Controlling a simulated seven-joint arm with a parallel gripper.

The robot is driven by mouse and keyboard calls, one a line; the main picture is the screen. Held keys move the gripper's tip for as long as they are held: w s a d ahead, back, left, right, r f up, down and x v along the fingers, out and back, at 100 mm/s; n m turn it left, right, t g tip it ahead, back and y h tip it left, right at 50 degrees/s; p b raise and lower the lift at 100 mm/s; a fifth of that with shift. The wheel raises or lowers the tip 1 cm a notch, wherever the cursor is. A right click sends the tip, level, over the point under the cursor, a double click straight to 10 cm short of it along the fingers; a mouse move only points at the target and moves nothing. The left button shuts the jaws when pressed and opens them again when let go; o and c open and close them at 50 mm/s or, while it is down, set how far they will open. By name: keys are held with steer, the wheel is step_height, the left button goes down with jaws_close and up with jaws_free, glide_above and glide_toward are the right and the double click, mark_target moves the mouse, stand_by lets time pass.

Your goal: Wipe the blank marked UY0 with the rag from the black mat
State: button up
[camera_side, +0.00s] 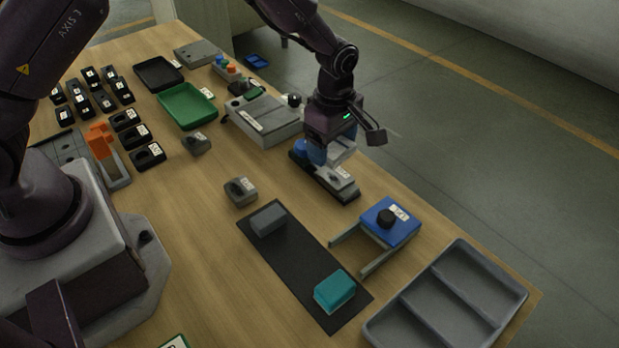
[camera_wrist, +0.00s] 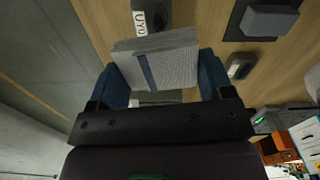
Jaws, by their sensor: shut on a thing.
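My gripper (camera_side: 320,157) is shut on a pale grey rag with a dark blue stripe (camera_wrist: 160,62), held between its blue fingers in the wrist view. The blank marked UY0 (camera_side: 341,178) is a grey block in a dark holder (camera_side: 347,195) near the table's far edge. Its UY0 label (camera_wrist: 140,20) shows just past the rag in the wrist view; the rag hides part of the blank. The rag is over or right beside the blank; I cannot tell whether they touch. The black mat (camera_side: 292,262) bears a grey block (camera_side: 268,219) and a teal block (camera_side: 335,290).
A blue block with a black knob (camera_side: 390,222) sits on rails to the right. A grey compartment tray (camera_side: 447,300) stands at the front right. A grey machine block (camera_side: 265,120), a green tray (camera_side: 186,106) and several labelled dark blocks (camera_side: 140,135) lie further left.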

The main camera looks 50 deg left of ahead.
mark_target(339, 171)
steer(key=w, duration=0.1)
steer(key=w+r+m, duration=0.1)
steer(key=shift+w+a+r, duration=0.1)
steer(key=shift+w+r, duration=0.15)
steer(key=shift+w, duration=0.05)
steer(key=shift+s, duration=0.1)
steer(key=shift+f+m, duration=0.1)
steer(key=shift+m, duration=0.2)
steer(key=shift+s+f, duration=0.1)
steer(key=shift+f, duration=3.7)
steer(key=shift+s, duration=0.35)
steer(key=shift+c, duration=0.3)
steer(key=shift+s+f, duration=0.15)
steer(key=shift+s, duration=1.4)
steer(key=shift+w, duration=2)
steer(key=shift+s+r, duration=0.1)
steer(key=shift+r, duration=4)
